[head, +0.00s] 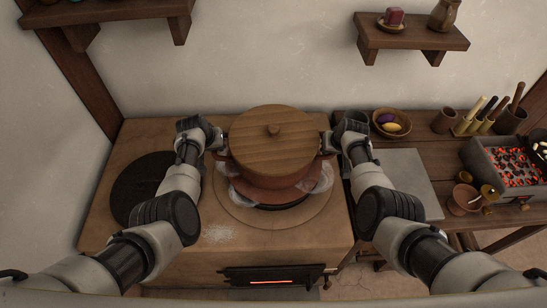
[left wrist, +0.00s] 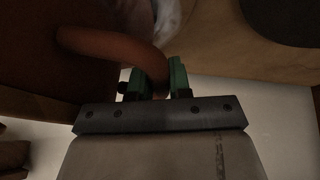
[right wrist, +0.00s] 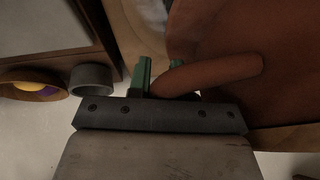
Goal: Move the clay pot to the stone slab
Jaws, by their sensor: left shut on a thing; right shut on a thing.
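The clay pot (head: 262,179) is reddish brown, has a round wooden lid (head: 272,145), and is upright over the dark burner of the stove. I cannot tell whether its base touches the burner. My left gripper (head: 218,142) is shut on its left handle, which also shows in the left wrist view (left wrist: 115,43). My right gripper (head: 329,145) is shut on its right handle, seen in the right wrist view (right wrist: 215,72). The stone slab (head: 408,178) is a flat grey plate on the table to the right, partly hidden by my right arm; its visible part is bare.
The stove top (head: 222,236) has a second dark plate (head: 136,184) on the left. Whitish wisps surround the pot's base. Behind the slab is a bowl (head: 405,117) of vegetables; to its right are a small bowl (head: 463,203) and a box of glowing coals (head: 490,160).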

